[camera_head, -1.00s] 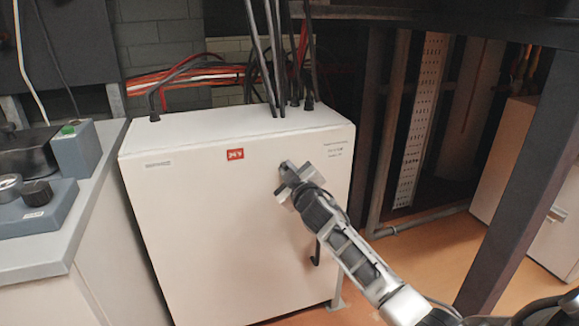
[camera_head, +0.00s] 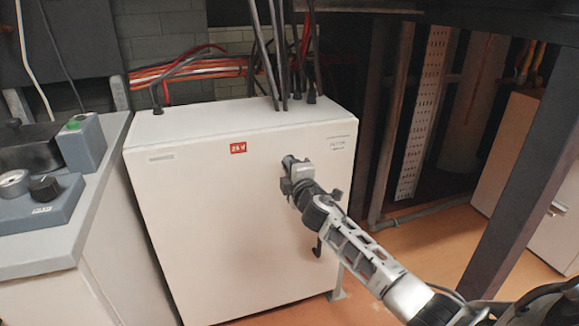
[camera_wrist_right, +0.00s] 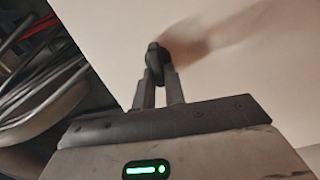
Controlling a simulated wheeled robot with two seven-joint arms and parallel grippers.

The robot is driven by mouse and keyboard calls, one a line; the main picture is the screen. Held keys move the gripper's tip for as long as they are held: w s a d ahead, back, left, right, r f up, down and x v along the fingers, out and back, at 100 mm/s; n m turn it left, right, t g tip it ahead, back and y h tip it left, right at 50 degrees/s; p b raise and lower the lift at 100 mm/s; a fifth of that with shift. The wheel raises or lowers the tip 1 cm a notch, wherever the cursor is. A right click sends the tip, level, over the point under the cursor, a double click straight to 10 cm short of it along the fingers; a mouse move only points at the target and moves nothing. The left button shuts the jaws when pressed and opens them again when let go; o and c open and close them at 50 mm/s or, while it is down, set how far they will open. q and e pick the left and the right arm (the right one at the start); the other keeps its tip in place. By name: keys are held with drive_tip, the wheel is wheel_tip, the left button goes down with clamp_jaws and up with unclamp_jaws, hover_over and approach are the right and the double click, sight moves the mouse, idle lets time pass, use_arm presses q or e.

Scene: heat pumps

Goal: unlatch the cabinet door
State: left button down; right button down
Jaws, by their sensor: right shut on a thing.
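The white cabinet (camera_head: 215,225) stands in the middle of the head view, its front door shut flush as far as I can see. My right gripper (camera_head: 290,163) is at the upper right part of the door front. In the right wrist view its two fingers are shut on a small dark latch knob (camera_wrist_right: 155,62) that stands out from the pale door (camera_wrist_right: 230,50). In the head view the gripper hides the latch. A black handle (camera_head: 318,247) shows lower on the door, partly behind my right arm. My left gripper is not in view.
A grey counter (camera_head: 95,200) with a blue-grey control box (camera_head: 82,143) and a knob unit (camera_head: 40,200) stands close at the left. Black cables (camera_head: 270,55) rise from the cabinet top. A dark steel post (camera_head: 515,190) stands at the right. Orange floor is free between.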

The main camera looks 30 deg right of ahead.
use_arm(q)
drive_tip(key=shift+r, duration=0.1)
use_arm(e)
drive_tip(key=shift+n, duration=0.5)
drive_tip(key=c, duration=1.5)
unclamp_jaws()
drive_tip(key=shift+f, duration=0.1)
drive_tip(key=shift+o, duration=0.2)
drive_tip(key=shift+s, duration=0.15)
